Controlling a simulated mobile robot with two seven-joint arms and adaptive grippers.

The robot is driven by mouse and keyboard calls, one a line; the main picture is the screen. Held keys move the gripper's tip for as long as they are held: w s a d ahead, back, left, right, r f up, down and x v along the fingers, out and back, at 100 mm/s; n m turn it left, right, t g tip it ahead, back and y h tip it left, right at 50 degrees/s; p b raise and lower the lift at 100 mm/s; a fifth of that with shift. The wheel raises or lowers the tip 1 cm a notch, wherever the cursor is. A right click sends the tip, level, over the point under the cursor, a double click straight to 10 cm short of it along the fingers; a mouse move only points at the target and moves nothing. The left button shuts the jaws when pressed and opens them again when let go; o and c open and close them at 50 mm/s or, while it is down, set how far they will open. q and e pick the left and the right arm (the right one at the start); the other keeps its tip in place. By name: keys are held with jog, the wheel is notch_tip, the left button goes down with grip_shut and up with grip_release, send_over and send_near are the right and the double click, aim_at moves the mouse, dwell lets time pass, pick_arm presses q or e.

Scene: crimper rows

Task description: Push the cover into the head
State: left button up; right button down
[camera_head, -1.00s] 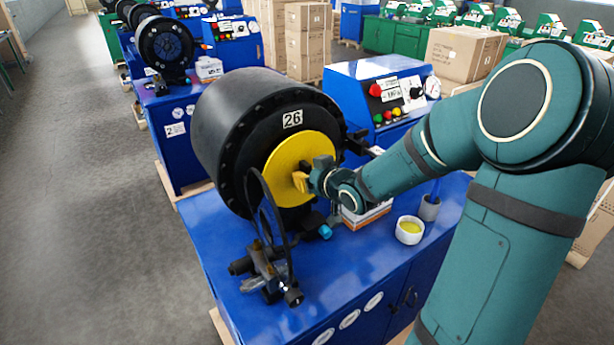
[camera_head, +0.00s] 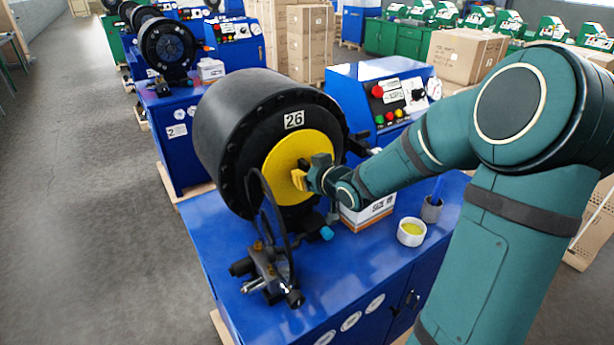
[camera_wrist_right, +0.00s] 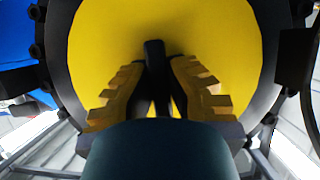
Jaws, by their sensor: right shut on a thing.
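The yellow round cover (camera_head: 287,160) sits at the front opening of the black crimper head (camera_head: 240,130), which is marked 26. My right gripper (camera_head: 299,179) is at the middle of the cover and shut on its dark handle. In the right wrist view the cover (camera_wrist_right: 222,38) fills most of the picture, with the black ring of the head around it. There the yellow fingers (camera_wrist_right: 158,88) stand on both sides of the dark handle (camera_wrist_right: 154,60). How deep the cover sits in the head cannot be told. My left gripper is not in view.
The head stands on a blue bench (camera_head: 215,230). A black hose with fittings (camera_head: 268,270) stands in front of it. A white cup with yellow contents (camera_head: 411,232), a grey cup (camera_head: 431,209) and a small box (camera_head: 366,213) are at the right. A blue control box (camera_head: 385,95) is behind.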

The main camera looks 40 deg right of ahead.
jog(key=shift+w+d, duration=0.1)
jog(key=shift+w, duration=0.65)
jog(key=c, duration=1.1)
grip_release()
jog(key=shift+o, duration=0.2)
jog(key=v, duration=1.2)
